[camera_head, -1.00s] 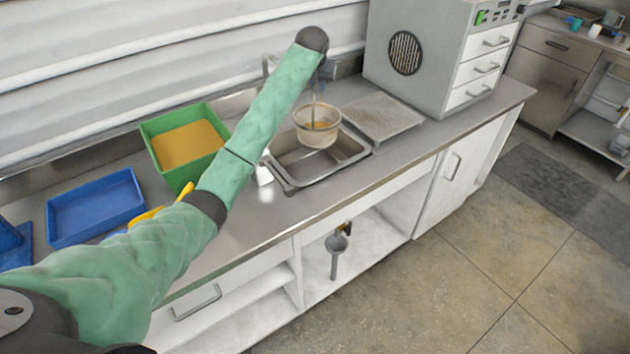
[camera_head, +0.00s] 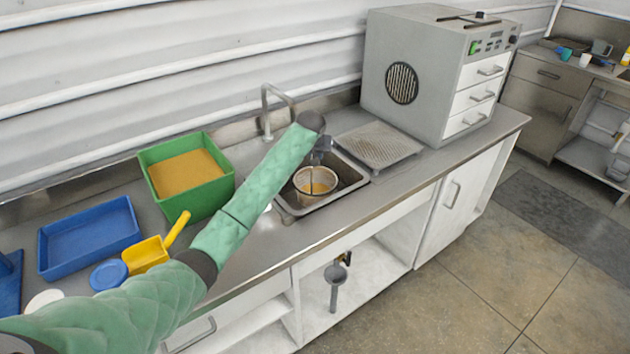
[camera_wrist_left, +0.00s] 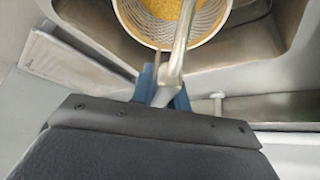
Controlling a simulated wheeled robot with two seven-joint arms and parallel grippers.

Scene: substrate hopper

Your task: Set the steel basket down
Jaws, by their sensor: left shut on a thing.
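The steel basket (camera_head: 316,183) is a round mesh basket with yellow-brown grains inside. In the head view it is over or in the sink basin (camera_head: 352,178); I cannot tell whether it touches the bottom. In the left wrist view the basket (camera_wrist_left: 218,22) is at the top, with its handle (camera_wrist_left: 180,45) running down between the blue fingers. My left gripper (camera_head: 318,158) is shut on that handle, above the basket; it also shows in the left wrist view (camera_wrist_left: 162,90). My right gripper is not in view.
A tap (camera_head: 266,112) stands behind the sink, and a ribbed drainboard (camera_head: 378,147) lies to its right. A grey oven (camera_head: 420,70) is further right. To the left are a green bin (camera_head: 212,203) of grain, a yellow scoop (camera_head: 146,254) and a blue tray (camera_head: 88,238).

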